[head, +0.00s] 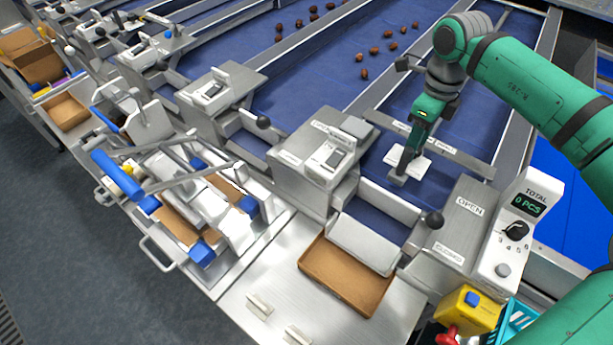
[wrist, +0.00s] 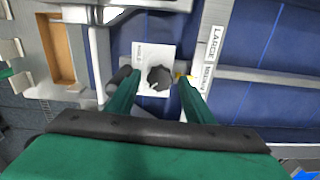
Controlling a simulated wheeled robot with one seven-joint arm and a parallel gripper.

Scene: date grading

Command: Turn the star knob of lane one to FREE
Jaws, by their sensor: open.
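The black star knob (wrist: 159,77) sits on a white label plate (wrist: 140,55) in the wrist view. A small pale mark shows on it, but I cannot read its setting. My gripper (wrist: 157,79) is open, with one green finger on each side of the knob in the picture. I cannot tell whether either finger touches it. In the head view my gripper (head: 405,165) points down over the white plate (head: 420,162) on the blue lane, and the knob is hidden there.
A grey metal divider with a LARGE label (wrist: 215,45) runs beside the knob. A counter box (head: 525,205) with its own black dial stands at the right. A brown cardboard tray (head: 340,280) lies in front. Several dates (head: 364,73) lie farther up the lanes.

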